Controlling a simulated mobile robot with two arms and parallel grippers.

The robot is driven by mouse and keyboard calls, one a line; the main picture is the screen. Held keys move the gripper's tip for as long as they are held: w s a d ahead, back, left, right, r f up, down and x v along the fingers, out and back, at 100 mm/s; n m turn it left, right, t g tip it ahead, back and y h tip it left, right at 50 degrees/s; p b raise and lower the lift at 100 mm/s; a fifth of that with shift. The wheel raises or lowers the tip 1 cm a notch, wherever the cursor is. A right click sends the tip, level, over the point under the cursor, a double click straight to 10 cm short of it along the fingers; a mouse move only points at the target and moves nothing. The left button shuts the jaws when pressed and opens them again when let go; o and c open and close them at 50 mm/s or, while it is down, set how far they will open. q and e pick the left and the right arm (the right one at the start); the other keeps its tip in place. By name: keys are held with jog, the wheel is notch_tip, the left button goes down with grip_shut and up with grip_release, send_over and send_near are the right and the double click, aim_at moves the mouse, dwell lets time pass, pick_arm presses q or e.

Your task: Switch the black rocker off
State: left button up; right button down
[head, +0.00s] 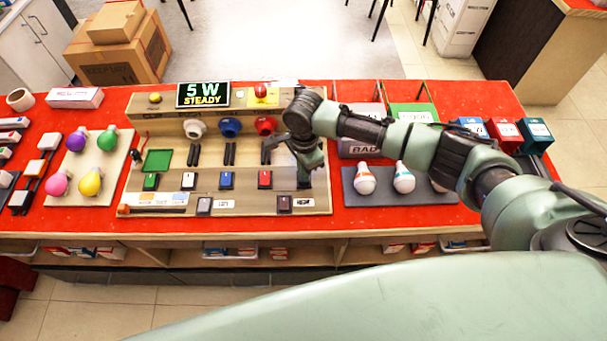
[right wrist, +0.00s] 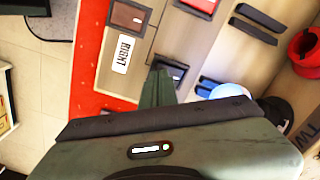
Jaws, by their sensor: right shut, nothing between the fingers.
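In the head view my right gripper (head: 305,178) points down over that spot and mostly hides the rocker. In the right wrist view the shut, empty fingers (right wrist: 160,76) are at the rocker's edge and cover part of it. I cannot tell whether they touch it, or which way it is tipped. My left gripper is not in view.
The green (head: 151,182), white (head: 189,181), blue (head: 226,180) and red (head: 265,179) rockers are to the left. A brown rocker (head: 284,203) is just in front. A display (head: 203,95) reads "5 W STEADY". Bulbs stand on a grey tray (head: 385,198) to the right.

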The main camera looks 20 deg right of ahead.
jog(key=shift+s+f+b, duration=0.1)
jog(key=shift+f+b, duration=0.2)
jog(key=shift+f, duration=0.65)
jog(key=shift+r, duration=0.1)
notch_tip(320, 180, up, 5)
jog(key=p, duration=0.6)
jog(key=shift+r+p, duration=0.95)
jog(key=shift+p, duration=0.05)
